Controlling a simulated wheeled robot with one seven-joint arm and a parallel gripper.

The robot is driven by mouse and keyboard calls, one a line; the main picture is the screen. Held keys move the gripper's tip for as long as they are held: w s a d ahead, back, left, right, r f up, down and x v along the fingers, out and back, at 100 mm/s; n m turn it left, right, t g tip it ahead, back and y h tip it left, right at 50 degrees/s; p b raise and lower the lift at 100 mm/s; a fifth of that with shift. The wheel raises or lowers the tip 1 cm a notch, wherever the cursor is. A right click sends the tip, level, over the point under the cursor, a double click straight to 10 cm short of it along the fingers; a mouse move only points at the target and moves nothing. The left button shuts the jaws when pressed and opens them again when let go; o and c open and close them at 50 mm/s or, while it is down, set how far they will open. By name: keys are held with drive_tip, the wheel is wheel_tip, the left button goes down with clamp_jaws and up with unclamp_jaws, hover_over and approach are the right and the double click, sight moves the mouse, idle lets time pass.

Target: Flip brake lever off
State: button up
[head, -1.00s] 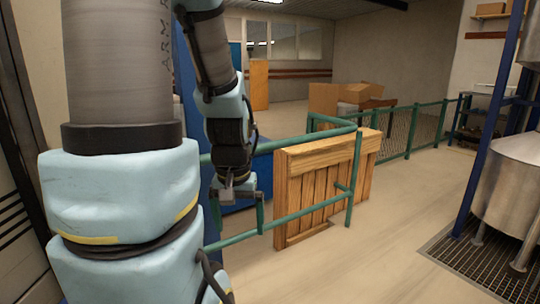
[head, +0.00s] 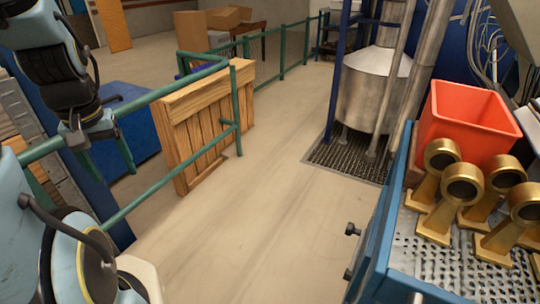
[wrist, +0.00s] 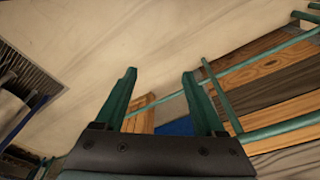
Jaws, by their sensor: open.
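No brake lever can be made out in the head view or the wrist view. My gripper (head: 98,160) hangs at the left of the head view, beside the green railing and well away from the bench at the right. In the wrist view my gripper (wrist: 159,76) shows two green fingers spread apart, with nothing between them. Part of a blue testbench (head: 377,250) shows at the right of the head view, with several gold ring-topped meters (head: 461,190) standing on its perforated metal top.
An orange bin (head: 465,120) stands behind the meters. A green railing (head: 160,93) and a wooden pallet (head: 205,125) stand near my arm. A steel tank (head: 372,95) stands on a floor grate (head: 345,158). The floor between pallet and bench is clear.

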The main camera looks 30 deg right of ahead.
drive_tip(key=shift+d+f, duration=0.2)
drive_tip(key=shift+f, duration=0.05)
drive_tip(key=shift+c, duration=1.4)
drive_tip(key=d+f, duration=0.2)
drive_tip(key=f, duration=0.1)
drive_tip(key=w+d+f+g+b, duration=0.1)
drive_tip(key=d+f, duration=0.2)
drive_tip(key=d+f+g+h+b, duration=0.1)
drive_tip(key=d+f, duration=0.2)
drive_tip(key=shift+w+d+f+m, duration=0.15)
drive_tip(key=shift+w+d+m, duration=0.05)
drive_tip(key=shift+w+m, duration=0.1)
drive_tip(key=c, duration=0.8)
drive_tip(key=s+d+f+g+h+b, duration=0.2)
drive_tip(key=d+f+g, duration=0.1)
drive_tip(key=d+f, duration=0.5)
drive_tip(key=shift+d+f, duration=0.25)
drive_tip(key=shift+d, duration=0.65)
drive_tip(key=s+d+f+n+g+h+b, duration=0.1)
drive_tip(key=s+d+f+g+h, duration=0.1)
drive_tip(key=d, duration=0.6)
drive_tip(key=s+d+f+n+g+h+b, duration=0.1)
drive_tip(key=s+d+f+h+b, duration=0.1)
drive_tip(key=d, duration=0.6)
drive_tip(key=s+d+f+n+g+h+b, duration=0.1)
drive_tip(key=s+d+f+g+h, duration=0.1)
drive_tip(key=s+d+f, duration=0.3)
drive_tip(key=d+h, duration=0.1)
drive_tip(key=d, duration=0.3)
drive_tip(key=shift+g+h, duration=0.3)
